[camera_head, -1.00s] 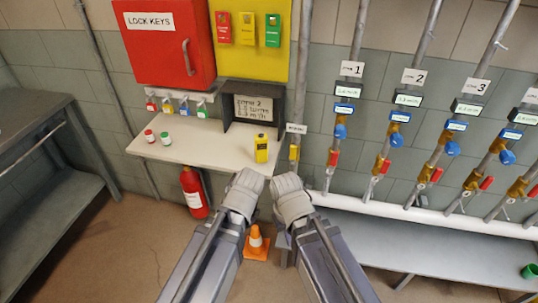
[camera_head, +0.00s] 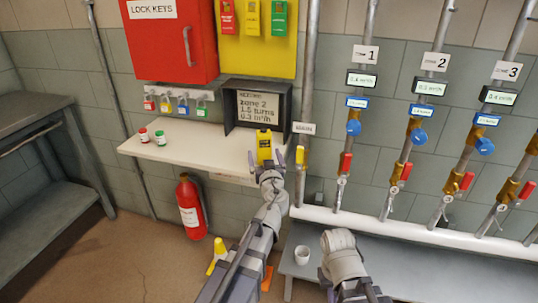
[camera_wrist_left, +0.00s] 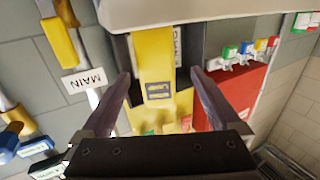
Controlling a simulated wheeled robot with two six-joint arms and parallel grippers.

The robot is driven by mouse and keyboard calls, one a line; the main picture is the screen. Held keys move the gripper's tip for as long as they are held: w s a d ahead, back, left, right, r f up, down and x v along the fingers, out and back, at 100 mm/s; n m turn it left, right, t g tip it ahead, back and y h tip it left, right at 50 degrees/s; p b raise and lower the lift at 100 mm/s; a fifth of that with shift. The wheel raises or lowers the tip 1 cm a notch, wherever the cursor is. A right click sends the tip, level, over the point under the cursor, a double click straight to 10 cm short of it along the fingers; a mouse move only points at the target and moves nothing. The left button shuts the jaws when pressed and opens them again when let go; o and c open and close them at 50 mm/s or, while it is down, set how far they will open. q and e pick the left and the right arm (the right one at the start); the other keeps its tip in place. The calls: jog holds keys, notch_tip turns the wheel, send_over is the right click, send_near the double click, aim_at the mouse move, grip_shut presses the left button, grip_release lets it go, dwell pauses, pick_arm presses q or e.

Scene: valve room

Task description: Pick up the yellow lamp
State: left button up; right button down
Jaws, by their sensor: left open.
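The yellow lamp (camera_head: 264,146) stands upright near the right end of the white shelf (camera_head: 200,143), in front of a dark-framed display. My left gripper (camera_head: 266,160) is open just in front of the lamp, with one finger to each side in the head view. In the left wrist view the lamp (camera_wrist_left: 155,60) shows between and beyond the spread fingers of my left gripper (camera_wrist_left: 160,85). Whether a finger touches it I cannot tell. My right gripper (camera_head: 340,245) is low, away from the lamp; its fingers are hidden.
The display box (camera_head: 257,105) stands close behind the lamp. A vertical pipe (camera_head: 303,120) with a tag runs to its right. Red and green small items sit on the shelf's left. A fire extinguisher (camera_head: 190,205) is below; a white cup (camera_head: 302,256) stands on the low bench.

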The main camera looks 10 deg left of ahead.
aim_at(263, 142)
pick_arm(q)
jog(key=shift+w, duration=0.2)
jog(key=shift+d+x, duration=0.2)
jog(key=shift+x, duration=3.65)
jog(key=shift+r, duration=0.15)
grip_shut()
